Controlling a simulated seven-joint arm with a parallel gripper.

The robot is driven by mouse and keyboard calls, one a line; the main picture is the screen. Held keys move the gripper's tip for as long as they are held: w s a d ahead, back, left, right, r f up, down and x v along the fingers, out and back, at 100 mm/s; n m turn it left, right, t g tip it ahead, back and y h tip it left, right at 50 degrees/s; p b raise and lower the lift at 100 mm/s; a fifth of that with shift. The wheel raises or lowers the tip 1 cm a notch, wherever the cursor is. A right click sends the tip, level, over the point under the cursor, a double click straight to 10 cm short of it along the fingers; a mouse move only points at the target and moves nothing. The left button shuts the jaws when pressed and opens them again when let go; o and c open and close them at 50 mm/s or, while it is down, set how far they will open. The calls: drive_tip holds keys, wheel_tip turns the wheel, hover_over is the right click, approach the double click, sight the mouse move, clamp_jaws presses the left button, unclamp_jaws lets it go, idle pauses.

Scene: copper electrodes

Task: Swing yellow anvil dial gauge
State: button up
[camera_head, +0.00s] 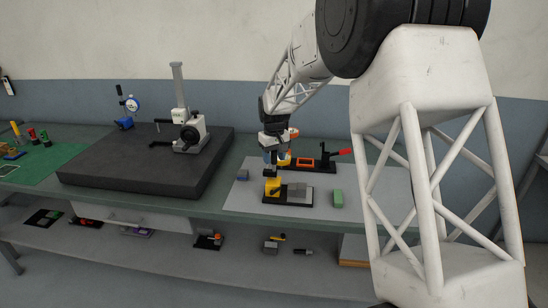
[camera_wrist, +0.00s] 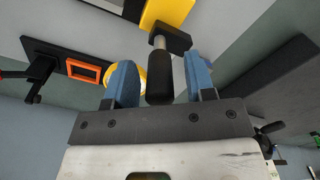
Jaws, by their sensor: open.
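The yellow anvil piece (camera_head: 272,187) stands on a black base (camera_head: 287,203) beside a grey block (camera_head: 297,190) on the light mat. In the wrist view its yellow body (camera_wrist: 166,12) shows at the top, with a black piece and a short metal stem ending in a black cylindrical grip (camera_wrist: 159,86). My gripper (camera_head: 271,157) is just above the yellow piece. In the wrist view my gripper (camera_wrist: 161,62) is open, its blue fingers on either side of the black grip, with visible gaps. A dial gauge (camera_head: 132,104) with a blue base stands at the back left.
A black fixture with an orange frame (camera_head: 305,161) and red handle (camera_head: 345,152) lies behind. A dark plate (camera_head: 130,165) with a stand (camera_head: 181,105) is left. The mat's front is clear.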

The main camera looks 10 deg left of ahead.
drive_tip(key=shift+f, duration=0.1)
drive_tip(key=shift+c, duration=0.2)
clamp_jaws()
drive_tip(key=shift+m, duration=0.3)
drive_tip(key=m, duration=1.3)
drive_tip(key=shift+m, duration=2.2)
